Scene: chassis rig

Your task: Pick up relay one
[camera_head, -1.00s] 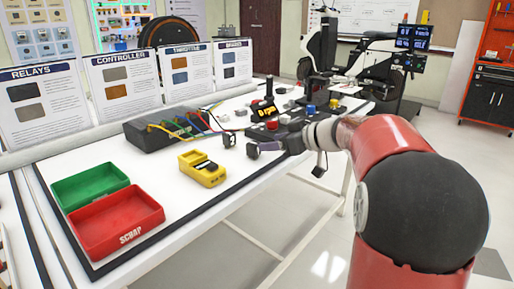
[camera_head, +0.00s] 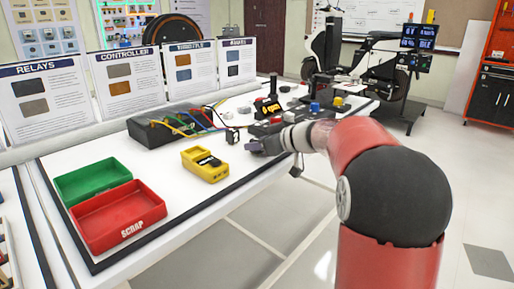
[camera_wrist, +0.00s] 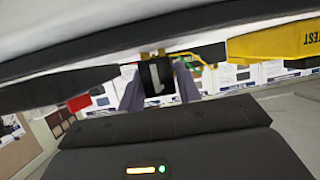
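My gripper (camera_head: 258,148) is over the table's front part, right of the yellow meter, with its fingers level. A small dark block with a pale face, likely a relay (camera_head: 232,135), stands just left of it; no label can be read. In the wrist view my gripper's two grey-purple fingers (camera_wrist: 160,84) are apart. A black block with a pale centre and brass-coloured bits (camera_wrist: 158,76) shows between or just beyond them. Whether the fingers touch it is not clear.
The yellow meter (camera_head: 205,165) lies left of my gripper. Red SCRAP tray (camera_head: 118,222) and green tray (camera_head: 93,180) sit further left. A black box with coloured wires (camera_head: 152,132) is behind. More parts (camera_head: 290,117) crowd the table beyond my gripper.

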